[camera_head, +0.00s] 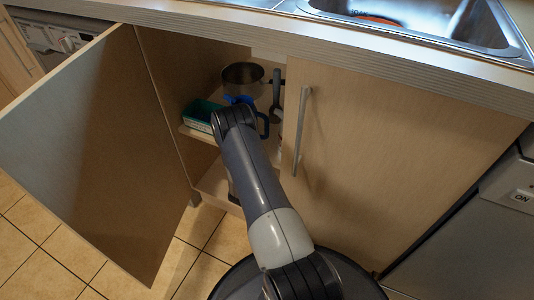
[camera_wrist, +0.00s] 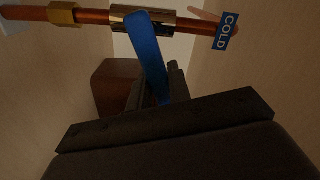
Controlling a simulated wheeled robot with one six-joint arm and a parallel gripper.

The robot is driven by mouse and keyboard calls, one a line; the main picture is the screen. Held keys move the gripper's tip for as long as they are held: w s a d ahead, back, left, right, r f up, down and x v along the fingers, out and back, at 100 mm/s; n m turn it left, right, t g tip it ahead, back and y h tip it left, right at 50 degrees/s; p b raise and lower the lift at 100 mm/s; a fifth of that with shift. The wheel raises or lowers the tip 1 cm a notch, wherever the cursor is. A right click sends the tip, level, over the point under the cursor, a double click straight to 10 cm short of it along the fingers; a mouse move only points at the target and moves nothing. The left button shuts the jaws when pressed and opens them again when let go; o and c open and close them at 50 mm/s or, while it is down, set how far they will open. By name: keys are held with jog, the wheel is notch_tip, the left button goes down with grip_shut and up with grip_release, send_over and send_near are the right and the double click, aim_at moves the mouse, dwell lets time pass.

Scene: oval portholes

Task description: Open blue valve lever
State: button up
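The blue valve lever (camera_wrist: 150,50) hangs down from a metal valve body (camera_wrist: 150,20) on a copper pipe (camera_wrist: 95,15) in the wrist view. A blue tag (camera_wrist: 227,31) reading COLD is at the pipe's right. My gripper (camera_wrist: 158,88) is below the pipe at the lever's lower end, with dark finger parts on both sides of it. Whether the fingers press on the lever I cannot tell. In the head view my arm reaches into the open cupboard, and its wrist hides the fingers; the lever cannot be made out there with certainty.
The open cupboard door (camera_head: 90,150) stands to the left of my arm; the closed door (camera_head: 400,160) is to the right. The worktop (camera_head: 300,45) runs above.

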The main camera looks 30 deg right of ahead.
jog(key=o, duration=0.4)
jog(key=shift+o, duration=0.2)
jog(key=p+v, duration=0.3)
jog(key=v, duration=0.7)
jog(key=shift+s+a, duration=0.25)
jog(key=shift+a, duration=0.05)
jog(key=shift+c, duration=0.3)
